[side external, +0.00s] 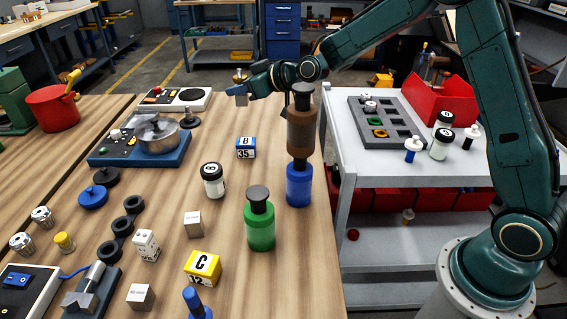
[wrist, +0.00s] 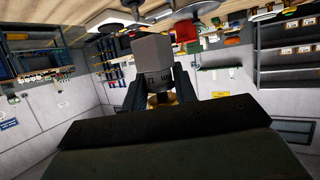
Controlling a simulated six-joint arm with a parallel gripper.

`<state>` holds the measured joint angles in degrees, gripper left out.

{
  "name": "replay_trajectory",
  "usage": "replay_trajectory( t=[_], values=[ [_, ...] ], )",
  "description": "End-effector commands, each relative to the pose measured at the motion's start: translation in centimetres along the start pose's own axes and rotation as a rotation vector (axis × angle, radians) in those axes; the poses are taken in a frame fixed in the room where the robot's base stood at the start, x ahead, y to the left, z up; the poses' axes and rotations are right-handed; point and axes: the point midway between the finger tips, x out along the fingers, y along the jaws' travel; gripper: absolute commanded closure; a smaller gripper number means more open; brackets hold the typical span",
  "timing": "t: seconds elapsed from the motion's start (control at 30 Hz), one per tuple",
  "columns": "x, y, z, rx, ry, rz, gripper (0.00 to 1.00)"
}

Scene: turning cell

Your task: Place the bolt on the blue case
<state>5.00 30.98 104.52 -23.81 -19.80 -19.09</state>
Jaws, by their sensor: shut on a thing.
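My gripper (side external: 241,88) is raised above the far part of the wooden table, left of a tall brown bottle. It is shut on a small piece with a grey block-like end (wrist: 152,50) and a brass-coloured part (wrist: 162,100). In the side external view, the brass-coloured part (side external: 239,76) shows above the jaws. The fingers hide part of the piece, so I cannot tell whether it is the bolt. The blue case (side external: 246,148), a small blue and white box marked B 35, sits on the table below my gripper, apart from it.
A brown bottle (side external: 301,130), a blue bottle (side external: 299,186) and a green bottle (side external: 260,225) stand close on the right. A hotplate with a pot (side external: 158,137) is further left. A yellow case (side external: 203,267) sits nearer.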

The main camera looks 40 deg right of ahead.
Motion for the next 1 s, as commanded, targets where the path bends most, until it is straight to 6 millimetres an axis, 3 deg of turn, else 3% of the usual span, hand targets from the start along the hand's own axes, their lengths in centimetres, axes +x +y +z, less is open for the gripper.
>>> replay_trajectory(
  t=[0.3,0.77,1.0],
  values=[
    [2.0,-0.1,4.9,0.001,0.002,0.000,1.00],
    [2.7,-0.1,6.5,-0.001,0.004,0.001,1.00],
    [3.6,-0.1,8.9,0.001,0.002,-0.001,1.00]
  ],
)
